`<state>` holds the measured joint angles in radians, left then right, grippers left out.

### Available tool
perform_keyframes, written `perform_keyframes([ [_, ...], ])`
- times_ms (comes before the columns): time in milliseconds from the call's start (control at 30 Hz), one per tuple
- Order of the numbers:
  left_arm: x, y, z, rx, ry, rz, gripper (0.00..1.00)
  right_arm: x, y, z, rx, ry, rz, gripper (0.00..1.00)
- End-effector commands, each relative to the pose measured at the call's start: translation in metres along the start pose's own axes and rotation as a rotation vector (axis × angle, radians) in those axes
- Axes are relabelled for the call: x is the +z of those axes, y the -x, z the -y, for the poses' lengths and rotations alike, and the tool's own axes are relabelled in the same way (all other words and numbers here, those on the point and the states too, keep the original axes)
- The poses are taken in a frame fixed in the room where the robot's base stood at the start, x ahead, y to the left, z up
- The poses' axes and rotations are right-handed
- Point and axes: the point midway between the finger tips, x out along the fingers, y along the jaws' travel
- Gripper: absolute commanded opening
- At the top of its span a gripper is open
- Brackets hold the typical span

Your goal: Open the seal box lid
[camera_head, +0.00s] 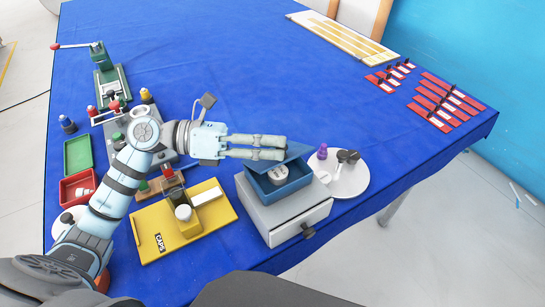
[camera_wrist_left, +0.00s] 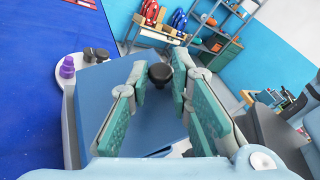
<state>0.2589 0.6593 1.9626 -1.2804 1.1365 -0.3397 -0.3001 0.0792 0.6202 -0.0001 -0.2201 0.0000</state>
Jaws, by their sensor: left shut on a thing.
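The seal box (camera_head: 285,190) is a small blue box on top of a light grey drawer unit. Its blue lid (camera_head: 296,154) is raised and tilted above the box, so the inside shows, with a round whitish thing in it. My left gripper (camera_head: 284,149) lies over the lid and hides part of it. In the left wrist view, the lid (camera_wrist_left: 115,85) fills the middle. My left gripper (camera_wrist_left: 160,85) is shut on the lid's dark round knob (camera_wrist_left: 160,74). My right gripper is not in view.
The grey drawer unit (camera_head: 296,224) has a dark knob in front. A white round tray (camera_head: 350,178) with a purple stamp (camera_head: 322,151) and dark pieces stands right of the box. A yellow board (camera_head: 150,238) lies to the left.

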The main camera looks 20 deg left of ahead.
Motion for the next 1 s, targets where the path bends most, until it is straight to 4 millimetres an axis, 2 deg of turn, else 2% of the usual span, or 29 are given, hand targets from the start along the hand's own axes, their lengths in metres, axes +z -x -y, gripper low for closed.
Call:
perform_keyframes([
  [667,0.029,0.029,-0.034,-0.221,0.535,0.243,0.0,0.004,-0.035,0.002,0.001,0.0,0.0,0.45],
  [1000,0.032,0.04,-0.047,-0.221,0.545,0.248,0.0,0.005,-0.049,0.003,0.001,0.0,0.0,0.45],
])
